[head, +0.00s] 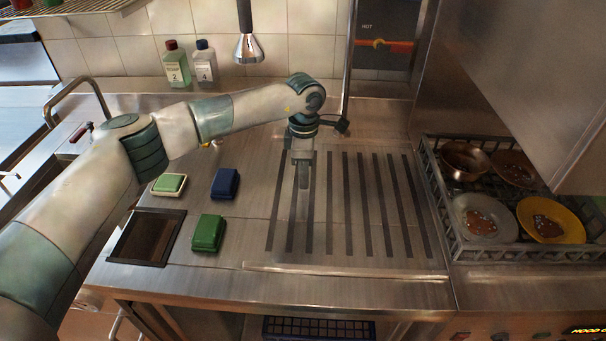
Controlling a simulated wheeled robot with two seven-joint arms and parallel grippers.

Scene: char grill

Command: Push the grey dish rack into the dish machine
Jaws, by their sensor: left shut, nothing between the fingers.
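The grey dish rack (447,222) stands at the right, holding a copper pot, a brown dish, a grey plate and a yellow plate with brown stains. Its right part runs out of view or under the slanted steel hood of the dish machine (520,85). My left gripper (303,212) is shut and empty, pointing down over the slotted steel counter, left of the rack and apart from it. My right gripper is not in view.
The slotted counter (345,262) between gripper and rack is clear. Green (208,233) and blue (225,184) sponges and a pale-edged green one (169,184) lie left. A square opening (147,238) is beside them. Two bottles (178,64) and a hanging spray head (249,46) are behind.

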